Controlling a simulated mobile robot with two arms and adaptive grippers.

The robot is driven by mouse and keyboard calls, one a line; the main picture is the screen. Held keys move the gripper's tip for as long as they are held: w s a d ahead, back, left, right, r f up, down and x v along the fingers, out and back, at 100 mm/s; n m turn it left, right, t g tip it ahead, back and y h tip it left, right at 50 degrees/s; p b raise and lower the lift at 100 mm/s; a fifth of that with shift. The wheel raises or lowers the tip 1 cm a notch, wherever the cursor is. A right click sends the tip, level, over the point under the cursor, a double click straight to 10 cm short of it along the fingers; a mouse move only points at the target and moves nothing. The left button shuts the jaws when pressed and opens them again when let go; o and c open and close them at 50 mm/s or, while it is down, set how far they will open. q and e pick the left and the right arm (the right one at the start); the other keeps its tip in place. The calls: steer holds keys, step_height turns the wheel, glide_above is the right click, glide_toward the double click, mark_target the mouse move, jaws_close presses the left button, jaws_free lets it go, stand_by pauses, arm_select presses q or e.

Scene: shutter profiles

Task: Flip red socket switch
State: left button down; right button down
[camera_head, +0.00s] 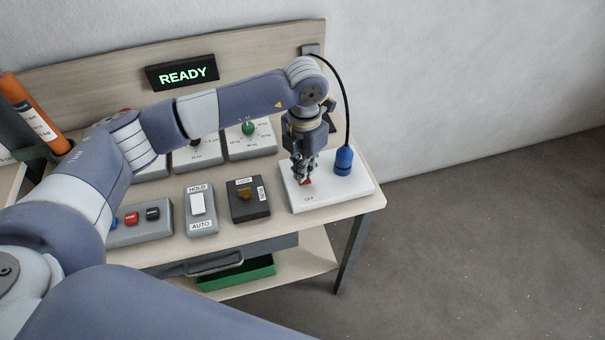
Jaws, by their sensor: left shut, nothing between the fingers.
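The red socket switch (306,182) is a small red piece on the white socket block (336,195) at the right end of the bench. My left gripper (304,178) points down over it with its fingers shut and empty. The fingertips are at the switch and cover part of it; I cannot tell whether they touch it. An "OFF" label shows on the block in front of the switch. A blue plug (344,161) with a black cable stands in the block, right of the gripper. My right gripper is not in view.
Left of the block are a dark box with a brown switch (246,193), a HOLD/AUTO switch box (198,205) and a button box (142,222). A green knob (248,128) is behind. A READY display (182,73) hangs on the back panel. A green tray (237,275) sits below.

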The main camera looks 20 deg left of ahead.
arm_select(q)
steer(key=shift+s+f+b, duration=0.1)
steer(key=shift+f+b, duration=1.05)
steer(key=shift+f, duration=0.1)
stand_by(0.7)
steer(key=shift+r, duration=0.2)
steer(key=shift+r+p, duration=0.5)
steer(key=shift+r, duration=0.1)
steer(key=shift+r+p, duration=1.3)
steer(key=shift+r, duration=1.5)
steer(key=shift+f, duration=0.15)
